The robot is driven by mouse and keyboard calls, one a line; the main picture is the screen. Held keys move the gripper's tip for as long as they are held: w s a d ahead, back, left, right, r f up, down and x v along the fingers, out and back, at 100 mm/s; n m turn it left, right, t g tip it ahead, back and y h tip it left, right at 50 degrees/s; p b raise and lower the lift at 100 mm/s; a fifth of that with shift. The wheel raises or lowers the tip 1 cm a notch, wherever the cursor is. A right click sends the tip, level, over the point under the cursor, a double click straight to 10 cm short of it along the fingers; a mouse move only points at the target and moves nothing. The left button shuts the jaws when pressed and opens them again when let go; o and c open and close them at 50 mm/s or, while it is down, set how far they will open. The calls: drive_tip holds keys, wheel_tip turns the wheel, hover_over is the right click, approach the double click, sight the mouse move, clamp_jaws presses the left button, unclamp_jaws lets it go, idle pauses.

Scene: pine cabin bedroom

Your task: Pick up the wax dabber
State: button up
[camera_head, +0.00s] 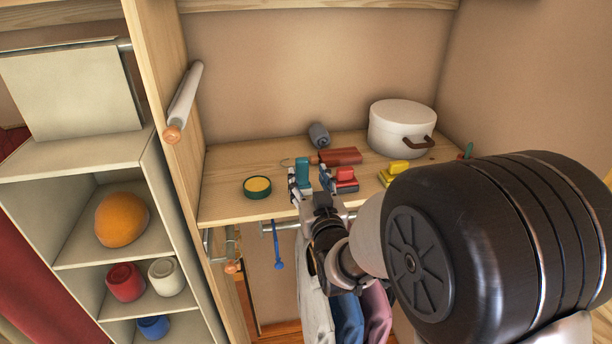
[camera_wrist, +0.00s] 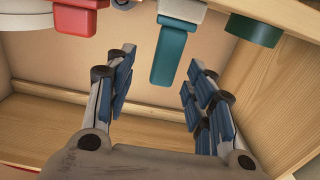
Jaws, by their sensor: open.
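The teal piece (camera_head: 303,168), which I take for the wax dabber, stands out at the front of the wooden shelf. In the wrist view its teal handle (camera_wrist: 170,55) hangs from a pale grey head (camera_wrist: 182,9). My gripper (camera_head: 309,186) is open at the shelf's front edge, with its fingers around the teal piece in the head view. In the wrist view the handle lies between the two open fingers (camera_wrist: 160,75), with gaps on both sides. I cannot tell how far the fingertips reach along it. My gripper hides its lower part in the head view.
The shelf (camera_head: 225,170) also holds a green-rimmed tin (camera_head: 257,187), a red block (camera_head: 346,178), a brown-red item (camera_head: 340,156), a grey roll (camera_head: 318,135), a yellow block (camera_head: 398,168) and a white pot (camera_head: 401,125). Clothes (camera_head: 347,317) hang below. A wooden post stands left.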

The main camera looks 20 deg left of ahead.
sight(303, 170)
drive_tip(key=x, duration=0.5)
drive_tip(key=shift+s+a+r+p, duration=0.1)
drive_tip(key=shift+a+p, duration=0.2)
drive_tip(key=shift+s, duration=0.1)
drive_tip(key=c, duration=1.2)
drive_tip(key=shift+o, duration=0.2)
drive_tip(key=shift+r, duration=0.1)
